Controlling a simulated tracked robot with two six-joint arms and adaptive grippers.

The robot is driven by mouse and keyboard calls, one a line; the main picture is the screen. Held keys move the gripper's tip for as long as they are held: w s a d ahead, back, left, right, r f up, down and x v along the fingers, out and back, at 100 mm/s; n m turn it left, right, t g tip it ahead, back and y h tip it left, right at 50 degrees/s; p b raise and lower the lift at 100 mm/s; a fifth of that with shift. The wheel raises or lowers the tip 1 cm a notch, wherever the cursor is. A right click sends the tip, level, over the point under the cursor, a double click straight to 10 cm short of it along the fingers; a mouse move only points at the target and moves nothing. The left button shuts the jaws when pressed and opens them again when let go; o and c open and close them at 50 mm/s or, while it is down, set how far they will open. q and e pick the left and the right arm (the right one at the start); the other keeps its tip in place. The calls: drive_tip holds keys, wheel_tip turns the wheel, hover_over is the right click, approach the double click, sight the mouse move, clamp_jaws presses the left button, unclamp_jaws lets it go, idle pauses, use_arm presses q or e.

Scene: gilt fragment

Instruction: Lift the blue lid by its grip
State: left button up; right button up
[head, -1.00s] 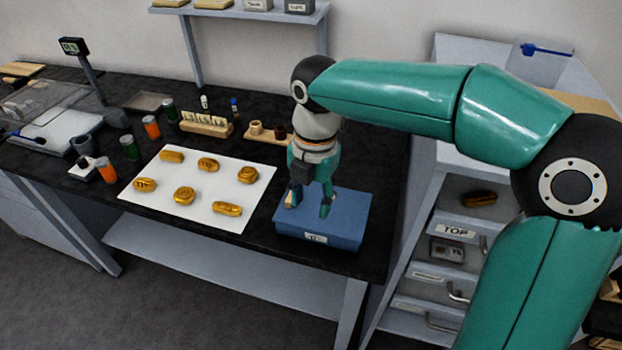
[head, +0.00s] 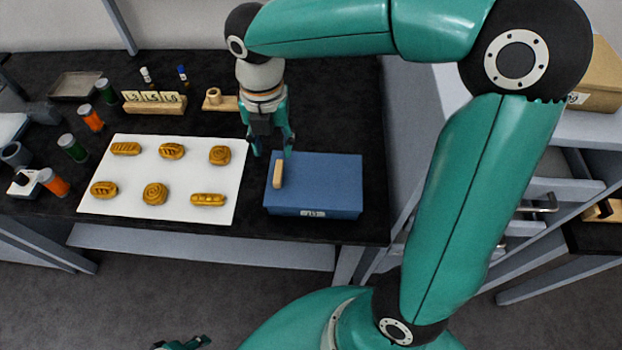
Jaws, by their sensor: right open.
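The blue lid (head: 325,185) covers a low box near the table's right front edge. Its light wooden grip (head: 278,175) stands up from the left part of the lid. My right gripper (head: 272,154) is open, with its fingers pointing down just behind the grip, near the lid's back left corner. I cannot tell how high the fingertips are above the lid. Nothing is between the fingers. A small part of what looks like my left gripper (head: 185,343) shows at the bottom edge; its opening cannot be made out.
A white sheet (head: 130,208) with several golden pieces lies left of the box. Jars, a wooden block (head: 155,104) with tiles and a small wooden stand (head: 213,101) are farther back. A drawer cabinet stands at the right. The dark table behind the lid is clear.

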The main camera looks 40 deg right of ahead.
sight(278, 171)
drive_tip(key=f, duration=0.7)
drive_tip(key=shift+s+f, duration=0.15)
drive_tip(key=shift+s, duration=0.1)
clamp_jaws()
